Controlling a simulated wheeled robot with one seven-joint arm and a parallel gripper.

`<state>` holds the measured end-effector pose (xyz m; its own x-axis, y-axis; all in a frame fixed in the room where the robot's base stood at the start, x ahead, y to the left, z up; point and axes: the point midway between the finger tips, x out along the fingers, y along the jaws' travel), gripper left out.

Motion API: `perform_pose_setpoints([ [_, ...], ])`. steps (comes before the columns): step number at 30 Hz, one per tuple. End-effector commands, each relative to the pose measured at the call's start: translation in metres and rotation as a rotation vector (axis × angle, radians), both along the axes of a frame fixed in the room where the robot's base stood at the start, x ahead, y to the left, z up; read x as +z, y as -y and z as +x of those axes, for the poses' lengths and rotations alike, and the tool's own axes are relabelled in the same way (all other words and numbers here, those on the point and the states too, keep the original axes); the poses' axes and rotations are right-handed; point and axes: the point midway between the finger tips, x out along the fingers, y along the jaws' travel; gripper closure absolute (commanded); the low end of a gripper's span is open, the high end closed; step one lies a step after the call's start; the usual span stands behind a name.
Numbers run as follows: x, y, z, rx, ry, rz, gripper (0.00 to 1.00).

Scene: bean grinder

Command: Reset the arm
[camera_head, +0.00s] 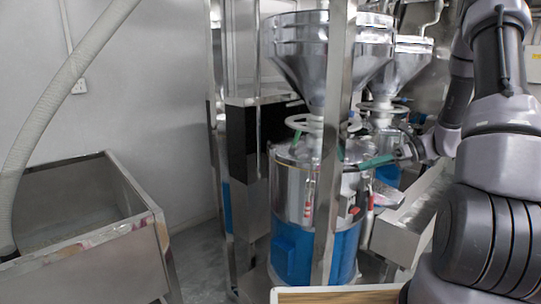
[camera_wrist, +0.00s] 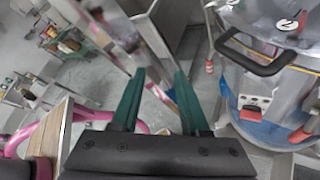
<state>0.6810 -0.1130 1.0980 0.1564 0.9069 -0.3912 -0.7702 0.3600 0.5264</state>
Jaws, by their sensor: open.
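My gripper (camera_wrist: 160,72) shows two green fingers spread apart with nothing between them in the wrist view. In the head view my gripper (camera_head: 376,161) is in front of the grinders, right of the steel post, and partly hard to make out. My arm comes in from the right. The near bean grinder (camera_head: 296,185) has a steel body, a blue base and a large steel funnel on top. Its side also shows right of my fingers in the wrist view, with a black handle (camera_wrist: 256,54) and a red switch (camera_wrist: 250,108).
A steel post (camera_head: 331,130) stands close in front of the near grinder. A second funnel (camera_head: 400,68) is behind it. A steel bin (camera_head: 85,225) stands at the left with a pale hose (camera_head: 60,90) above it. Some floor between bin and grinder is clear.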

Motion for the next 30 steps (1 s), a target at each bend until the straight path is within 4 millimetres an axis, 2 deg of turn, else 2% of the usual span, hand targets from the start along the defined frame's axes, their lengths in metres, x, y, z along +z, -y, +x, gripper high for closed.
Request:
perform_pose_setpoints([
  [1, 0.021, -0.011, -0.008, 0.070, 0.075, -0.067, 0.55],
  [3, 0.042, -0.022, -0.022, 0.167, 0.171, -0.157, 0.55],
  [13, 0.122, -0.056, -0.093, 0.608, 0.643, -0.564, 0.55],
  [24, 0.190, -0.062, -0.169, 1.070, 1.182, -1.028, 0.55],
  [30, 0.216, -0.058, -0.199, 1.254, 1.411, -1.251, 0.55],
])
